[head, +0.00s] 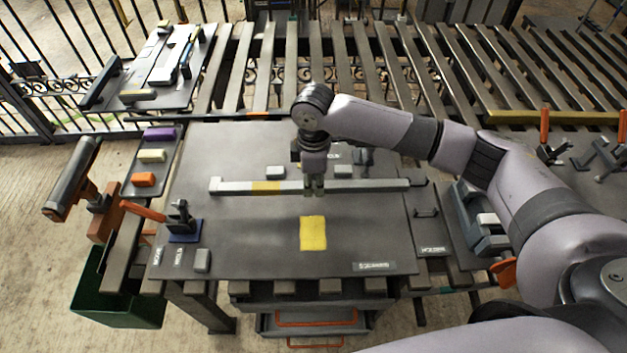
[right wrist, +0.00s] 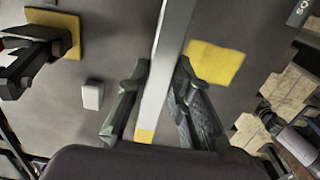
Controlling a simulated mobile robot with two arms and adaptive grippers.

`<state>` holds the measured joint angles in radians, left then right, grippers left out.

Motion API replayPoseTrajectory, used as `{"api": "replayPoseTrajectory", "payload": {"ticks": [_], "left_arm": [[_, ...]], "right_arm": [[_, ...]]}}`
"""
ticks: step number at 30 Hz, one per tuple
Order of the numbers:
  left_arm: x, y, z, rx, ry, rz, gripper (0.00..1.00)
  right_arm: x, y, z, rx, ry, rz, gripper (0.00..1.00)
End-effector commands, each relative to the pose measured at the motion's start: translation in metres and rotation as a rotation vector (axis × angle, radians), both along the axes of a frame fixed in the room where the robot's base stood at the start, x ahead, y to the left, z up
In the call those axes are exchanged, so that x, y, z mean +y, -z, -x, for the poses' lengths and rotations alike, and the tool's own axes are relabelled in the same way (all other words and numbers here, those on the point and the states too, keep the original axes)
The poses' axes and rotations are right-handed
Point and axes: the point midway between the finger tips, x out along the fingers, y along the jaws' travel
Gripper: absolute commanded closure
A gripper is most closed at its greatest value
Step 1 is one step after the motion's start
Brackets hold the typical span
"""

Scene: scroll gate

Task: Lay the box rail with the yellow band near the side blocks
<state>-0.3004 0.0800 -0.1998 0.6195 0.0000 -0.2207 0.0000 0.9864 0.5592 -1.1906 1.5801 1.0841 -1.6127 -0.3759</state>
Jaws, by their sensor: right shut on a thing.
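The long pale grey box rail (head: 365,185) lies level from left to right across the dark worktable, with a yellow band (head: 266,187) left of its middle. My right gripper (head: 315,188) comes down on it from above and is shut on it, right of the band. In the right wrist view the rail (right wrist: 165,60) runs between both fingers, the band (right wrist: 145,136) close below them. Small grey blocks (head: 275,172) and (head: 343,171) stand just behind the rail. I cannot tell whether the rail touches the table. My left gripper is not in view.
A yellow square (head: 313,233) lies in front of the rail. A toggle clamp with an orange handle (head: 143,211) stands front left, near another grey block (head: 202,260). Coloured blocks (head: 151,156) lie on a side tray. A grey vise (head: 483,222) is at the right.

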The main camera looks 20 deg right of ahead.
Motion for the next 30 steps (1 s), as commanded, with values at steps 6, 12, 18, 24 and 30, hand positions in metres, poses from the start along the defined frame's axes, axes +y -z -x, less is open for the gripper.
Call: {"api": "replayPoseTrajectory", "payload": {"ticks": [6, 12, 18, 24, 30], "left_arm": [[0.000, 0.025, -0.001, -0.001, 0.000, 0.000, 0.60], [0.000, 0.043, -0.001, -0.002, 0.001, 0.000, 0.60], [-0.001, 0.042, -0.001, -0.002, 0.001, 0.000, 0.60], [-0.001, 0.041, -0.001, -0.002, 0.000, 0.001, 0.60], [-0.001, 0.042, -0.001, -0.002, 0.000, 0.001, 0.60]], "right_arm": [[0.000, 0.020, -0.001, -0.003, 0.000, -0.001, 1.00], [0.000, 0.036, -0.001, -0.004, 0.000, -0.001, 1.00], [0.000, 0.043, 0.000, 0.000, 0.001, -0.001, 1.00], [0.001, 0.048, -0.001, -0.003, 0.000, -0.002, 1.00], [0.001, 0.048, -0.001, -0.002, 0.000, -0.001, 1.00]]}}
